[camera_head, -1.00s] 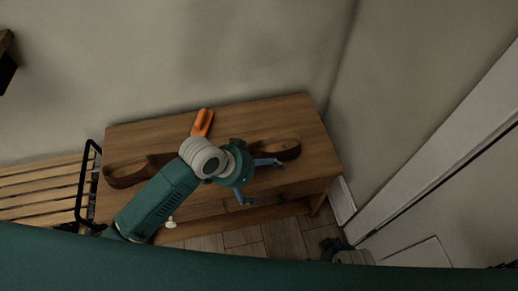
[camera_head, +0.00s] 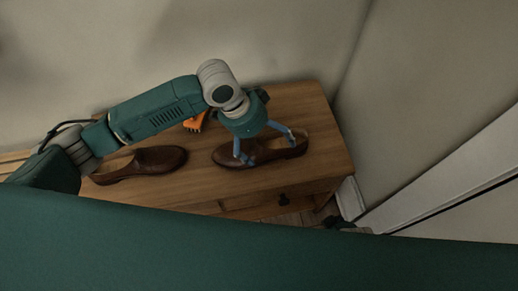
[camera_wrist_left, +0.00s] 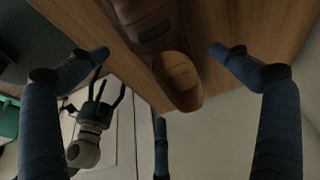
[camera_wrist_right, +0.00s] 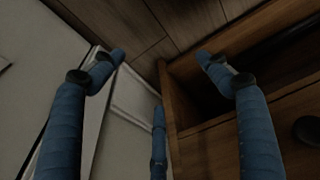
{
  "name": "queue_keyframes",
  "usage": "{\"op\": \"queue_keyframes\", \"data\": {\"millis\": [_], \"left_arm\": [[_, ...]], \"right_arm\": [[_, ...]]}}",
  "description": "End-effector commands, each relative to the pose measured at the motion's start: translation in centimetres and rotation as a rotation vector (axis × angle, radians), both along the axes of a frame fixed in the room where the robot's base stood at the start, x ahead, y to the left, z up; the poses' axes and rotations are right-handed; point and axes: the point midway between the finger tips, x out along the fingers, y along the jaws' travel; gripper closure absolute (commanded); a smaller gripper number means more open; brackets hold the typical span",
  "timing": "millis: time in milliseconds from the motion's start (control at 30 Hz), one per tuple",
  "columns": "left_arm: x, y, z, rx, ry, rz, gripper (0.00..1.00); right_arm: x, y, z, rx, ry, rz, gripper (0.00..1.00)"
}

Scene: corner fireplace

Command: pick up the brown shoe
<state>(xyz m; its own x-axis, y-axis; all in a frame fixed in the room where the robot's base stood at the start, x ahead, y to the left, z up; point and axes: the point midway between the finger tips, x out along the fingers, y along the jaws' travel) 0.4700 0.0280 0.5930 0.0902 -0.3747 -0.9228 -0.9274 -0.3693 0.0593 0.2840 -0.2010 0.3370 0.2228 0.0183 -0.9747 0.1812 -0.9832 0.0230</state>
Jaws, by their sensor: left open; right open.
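Two brown shoes lie on the wooden cabinet top (camera_head: 318,105). The right brown shoe (camera_head: 285,154) is under my left gripper (camera_head: 264,148), whose open blue fingers come down on both sides of it. In the left wrist view this shoe (camera_wrist_left: 178,82) shows between the spread fingers (camera_wrist_left: 158,52), with a gap on each side. The left brown shoe (camera_head: 150,161) lies apart, below my left arm. My right gripper is open and empty in the right wrist view (camera_wrist_right: 160,55), low beside the cabinet; in the head view only a bit of it shows past the cabinet's front right.
An orange object (camera_head: 194,123) lies on the cabinet behind the shoes, partly hidden by my arm. Walls close off the back and right. A drawer with a dark knob (camera_head: 284,199) is in the cabinet front. A white door frame (camera_head: 440,195) stands at right.

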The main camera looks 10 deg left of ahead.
Motion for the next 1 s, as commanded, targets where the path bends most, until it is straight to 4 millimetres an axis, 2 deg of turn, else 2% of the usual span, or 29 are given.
{"op": "queue_keyframes", "data": {"millis": [167, 400, 533, 733, 767, 1000], "left_arm": [[0.1, -0.4, -1.6, 0.000, 0.002, -0.001, 0.00], [0.6, -1.4, -4.6, 0.000, 0.000, -0.001, 0.00], [0.7, -1.6, -5.1, -0.001, -0.001, -0.001, 0.00], [0.7, -1.6, -5.1, -0.001, -0.001, -0.001, 0.00], [0.7, -1.6, -5.1, -0.001, -0.001, -0.001, 0.04], [0.7, -1.6, -5.1, 0.000, -0.002, 0.000, 0.51]], "right_arm": [[0.5, 0.0, 1.4, 0.001, -0.011, -0.002, 0.24], [1.2, 0.0, 4.8, 0.002, -0.028, -0.005, 0.24], [1.3, 0.0, 5.6, 0.002, -0.029, -0.005, 0.24], [1.2, 0.0, 5.7, 0.002, -0.029, -0.006, 0.24], [1.2, 0.0, 5.7, 0.002, -0.029, -0.006, 0.24], [1.2, 0.0, 5.7, 0.002, -0.029, -0.006, 0.24]]}}
